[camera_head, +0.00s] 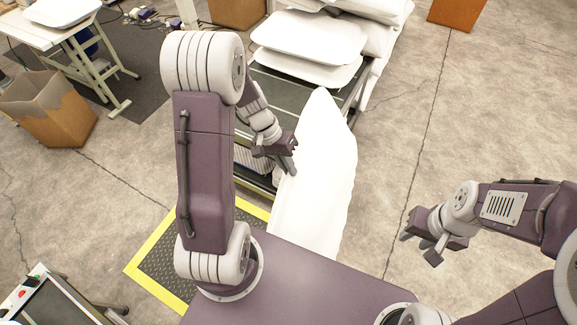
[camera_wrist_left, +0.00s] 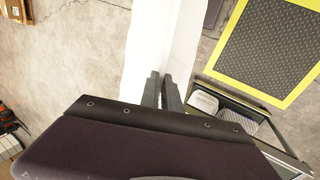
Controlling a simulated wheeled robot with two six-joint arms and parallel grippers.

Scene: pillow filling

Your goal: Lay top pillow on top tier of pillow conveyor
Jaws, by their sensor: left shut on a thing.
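A white pillow (camera_head: 318,185) hangs tilted from my left gripper (camera_head: 287,168) in the head view, its lower part near my base. The left gripper is shut on the pillow's left edge. In the left wrist view the same pillow (camera_wrist_left: 160,50) runs up from the closed fingers (camera_wrist_left: 164,88). The pillow conveyor (camera_head: 285,92) stands behind the held pillow, with flat white pillows (camera_head: 308,48) lying on its upper surface. My right gripper (camera_head: 420,248) is open and empty, out at the right over bare floor.
More white pillows (camera_head: 385,28) are stacked behind the conveyor. A yellow-edged dark mat (camera_head: 160,275) lies on the floor at front left. An open cardboard box (camera_head: 50,110) and a work table (camera_head: 60,35) stand at left. The floor on the right is clear.

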